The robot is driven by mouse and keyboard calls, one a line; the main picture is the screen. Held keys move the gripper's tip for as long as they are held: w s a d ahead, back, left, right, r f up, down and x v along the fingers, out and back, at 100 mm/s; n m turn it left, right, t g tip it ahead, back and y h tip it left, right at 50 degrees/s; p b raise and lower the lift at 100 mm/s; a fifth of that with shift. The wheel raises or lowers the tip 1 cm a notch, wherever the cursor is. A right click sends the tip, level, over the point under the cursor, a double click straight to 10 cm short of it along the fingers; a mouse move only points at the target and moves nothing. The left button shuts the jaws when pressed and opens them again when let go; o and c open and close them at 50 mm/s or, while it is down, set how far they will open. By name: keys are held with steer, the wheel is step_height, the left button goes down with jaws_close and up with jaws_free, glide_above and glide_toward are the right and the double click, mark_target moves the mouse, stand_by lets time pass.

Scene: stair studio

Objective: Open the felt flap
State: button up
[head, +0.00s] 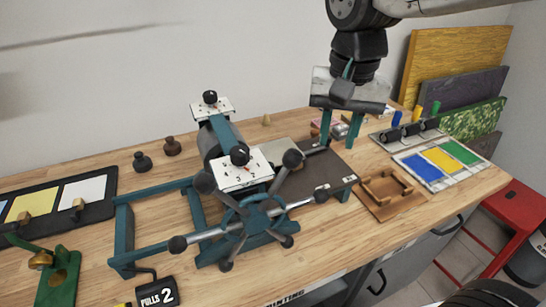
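A teal etching press stands on the wooden bench, with a black-knobbed star wheel (256,217) at its front. On the right part of its bed lies a flat dark brown-grey sheet (318,176), which looks like the felt. A lighter beige-grey piece (283,153) shows at its back left, beside the roller; I cannot tell whether it is part of the flap. My gripper (338,145) points down over the back right of the dark sheet. I cannot tell whether the tips touch the sheet.
Small boxes (348,125) lie behind my gripper. A wooden frame tray (385,190) and a colour palette (441,162) stand to the right, with ink rollers (408,130) behind. The wheel's spokes reach over the bed's front left.

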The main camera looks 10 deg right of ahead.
mark_target(269, 159)
steer(key=w+a+f, duration=0.1)
steer(key=w+a, duration=0.1)
steer(key=a, duration=0.1)
steer(key=w+a+m, duration=0.1)
steer(key=w+a, duration=0.1)
steer(key=a, duration=0.2)
steer(key=w+a+f+m, duration=0.1)
steer(key=w+a, duration=0.1)
steer(key=a, duration=0.2)
steer(key=shift+w+a+f+g, duration=0.15)
steer(key=shift+f+g, duration=0.15)
steer(key=shift+f, duration=0.05)
step_height(269, 159, down, 7)
steer(key=shift+r, duration=0.1)
steer(key=shift+f, duration=0.4)
jaws_close()
